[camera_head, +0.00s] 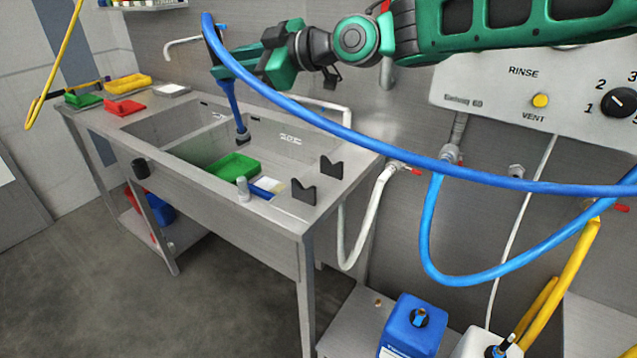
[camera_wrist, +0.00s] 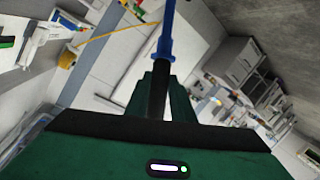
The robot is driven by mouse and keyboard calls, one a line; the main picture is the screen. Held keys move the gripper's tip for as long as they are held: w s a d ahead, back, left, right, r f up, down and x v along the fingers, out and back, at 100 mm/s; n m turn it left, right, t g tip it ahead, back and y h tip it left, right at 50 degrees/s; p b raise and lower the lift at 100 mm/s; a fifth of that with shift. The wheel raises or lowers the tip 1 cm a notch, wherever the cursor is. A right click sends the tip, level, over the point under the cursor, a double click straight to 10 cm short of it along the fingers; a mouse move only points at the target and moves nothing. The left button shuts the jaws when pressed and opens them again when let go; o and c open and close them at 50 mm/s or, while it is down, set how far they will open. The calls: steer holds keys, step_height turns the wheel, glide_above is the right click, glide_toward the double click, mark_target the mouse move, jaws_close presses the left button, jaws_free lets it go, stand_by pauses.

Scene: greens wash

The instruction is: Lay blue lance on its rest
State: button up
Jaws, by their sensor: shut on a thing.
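My gripper (camera_head: 224,71) is shut on the blue lance (camera_head: 233,104), high above the sink. The lance hangs steeply down from the jaws, its dark nozzle end over the basin. A blue hose runs from near the jaws and sags to the right. In the wrist view the lance (camera_wrist: 167,32) sticks out beyond my gripper (camera_wrist: 160,85), with a dark section between the fingers. The rest appears to be two black notched brackets, one nearer (camera_head: 304,192) and one farther (camera_head: 331,168), on the sink's right end. Both notches are empty. The lance is well apart from them.
The steel sink (camera_head: 325,207) holds a green tray (camera_head: 233,167). A grey knob (camera_head: 242,188) stands by its front edge. Red (camera_head: 120,108) and yellow (camera_head: 127,84) items lie at the left end. The control panel (camera_head: 540,90) is at the right wall; a blue canister (camera_head: 411,325) stands low.

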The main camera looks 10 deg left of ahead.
steer(key=shift+f, duration=0.1)
step_height(320, 180, down, 11)
steer(key=s+d+n+t+h, duration=0.2)
steer(key=n+t+h, duration=0.1)
steer(key=n+h, duration=0.15)
steer(key=s+d+f+n+t+h, duration=0.2)
steer(key=d+f+n+t+h, duration=0.1)
steer(key=d+f, duration=0.4)
steer(key=shift+d, duration=1.2)
steer(key=shift+h, duration=0.35)
steer(key=shift+f, duration=4.3)
